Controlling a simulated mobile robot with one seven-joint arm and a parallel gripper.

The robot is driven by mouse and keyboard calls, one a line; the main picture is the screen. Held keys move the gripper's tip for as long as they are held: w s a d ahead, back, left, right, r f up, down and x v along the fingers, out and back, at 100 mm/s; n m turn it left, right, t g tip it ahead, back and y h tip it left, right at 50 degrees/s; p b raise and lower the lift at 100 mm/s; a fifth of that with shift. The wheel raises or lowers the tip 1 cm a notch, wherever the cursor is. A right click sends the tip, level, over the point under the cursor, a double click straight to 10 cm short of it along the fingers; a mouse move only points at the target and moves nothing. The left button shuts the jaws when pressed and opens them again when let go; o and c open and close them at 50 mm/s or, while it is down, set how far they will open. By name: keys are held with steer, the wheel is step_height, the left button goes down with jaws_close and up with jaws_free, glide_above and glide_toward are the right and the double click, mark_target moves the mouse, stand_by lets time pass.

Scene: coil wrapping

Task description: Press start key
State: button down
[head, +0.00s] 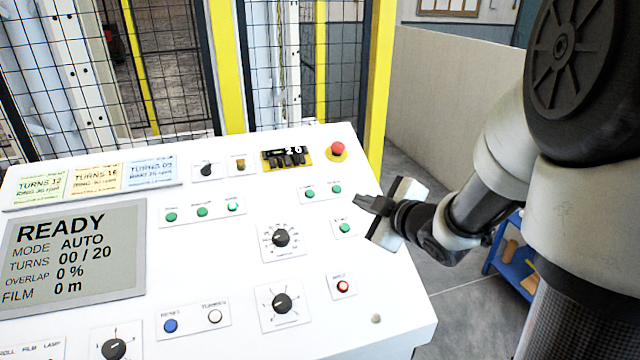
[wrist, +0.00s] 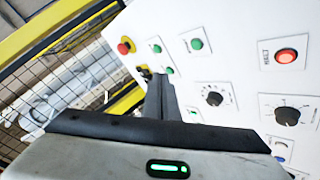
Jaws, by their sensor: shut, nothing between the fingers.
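The white control panel (head: 215,265) has a screen (head: 72,252) reading READY, MODE AUTO, TURNS 00 / 20. A lone green button (head: 344,228) sits on a small plate near the panel's right edge; its label is too small to read surely. Two green buttons (head: 322,191) share a plate above it. My gripper (head: 357,201) is shut and empty, above the panel's right side, just up and right of the lone green button in the head view. The wrist view shows the closed fingers (wrist: 160,82) pointing toward the panel, with green buttons (wrist: 196,44) to their right.
A red mushroom button (head: 337,149) stands at the upper right corner of the panel. A mesh fence with yellow posts (head: 228,70) stands behind.

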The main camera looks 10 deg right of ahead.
mark_target(345, 227)
steer(key=shift+a+n+y, duration=0.3)
steer(key=shift+a+y, duration=0.1)
steer(key=shift+f, duration=0.2)
steer(key=w+f+b, duration=0.1)
steer(key=f+b, duration=0.1)
steer(key=w+f+b, duration=0.1)
steer(key=f+b, duration=0.1)
steer(key=f, duration=0.1)
steer(key=w+f+b, duration=0.1)
steer(key=f+b, duration=0.1)
steer(key=shift+a+f+b, duration=0.15)
steer(key=shift+a+b, duration=0.15)
steer(key=shift+w+f, duration=0.25)
steer(key=shift+b, duration=0.3)
stand_by(1.3)
steer(key=shift+w+f+b, duration=0.2)
steer(key=shift+f+b, duration=0.2)
steer(key=shift+b, duration=0.05)
